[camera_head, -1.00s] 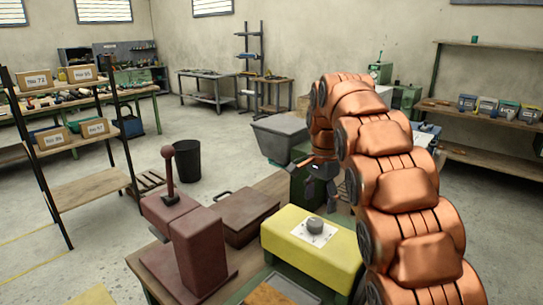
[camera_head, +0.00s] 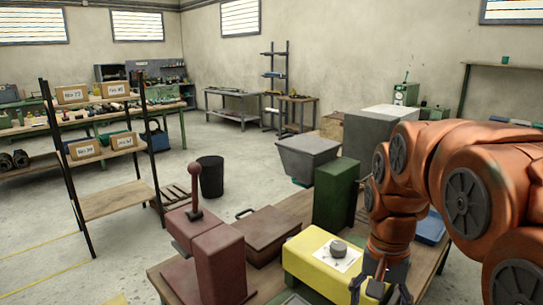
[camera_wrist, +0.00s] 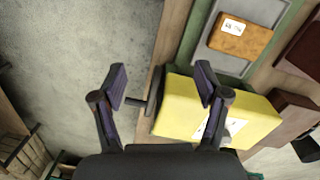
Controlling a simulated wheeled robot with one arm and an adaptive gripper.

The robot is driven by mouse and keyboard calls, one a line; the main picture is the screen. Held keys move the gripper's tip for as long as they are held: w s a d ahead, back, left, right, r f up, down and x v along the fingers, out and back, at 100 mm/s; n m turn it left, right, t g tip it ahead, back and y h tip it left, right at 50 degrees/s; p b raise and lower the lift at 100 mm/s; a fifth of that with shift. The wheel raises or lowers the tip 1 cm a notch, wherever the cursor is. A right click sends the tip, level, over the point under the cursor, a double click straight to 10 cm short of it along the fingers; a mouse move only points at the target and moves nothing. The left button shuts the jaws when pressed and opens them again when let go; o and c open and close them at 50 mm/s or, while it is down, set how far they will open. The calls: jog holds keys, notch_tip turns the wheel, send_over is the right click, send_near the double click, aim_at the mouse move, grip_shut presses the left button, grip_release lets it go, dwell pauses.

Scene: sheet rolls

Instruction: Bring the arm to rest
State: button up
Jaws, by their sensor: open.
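My gripper (camera_head: 375,287) is low at the right in the head view, in front of the right end of the yellow machine (camera_head: 310,262). My copper-coloured arm fills the right side there, bent over and down. In the wrist view my gripper (camera_wrist: 161,82) has its two dark fingers spread wide with nothing held between them. The yellow machine (camera_wrist: 185,108) lies below and partly behind the right finger. I cannot tell the exact gap between the fingers and the machine.
A maroon press (camera_head: 218,262), a brown lidded box (camera_head: 262,236) and a green block (camera_head: 335,192) stand on the wooden bench. In the wrist view a grey tray (camera_wrist: 262,12) holds a labelled orange-brown block (camera_wrist: 240,36). Bare floor (camera_wrist: 75,50) lies left of the bench.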

jog(key=s+f+n, duration=0.2)
jog(key=s, duration=0.4)
jog(key=s+f+n, duration=0.2)
jog(key=s+f, duration=0.1)
jog(key=s, duration=0.3)
jog(key=s+a+f+n, duration=0.1)
jog(key=s+f, duration=0.2)
jog(key=s, duration=0.4)
jog(key=shift+a+f+n+g, duration=0.1)
jog(key=shift+n+g, duration=0.3)
jog(key=shift+c, duration=0.2)
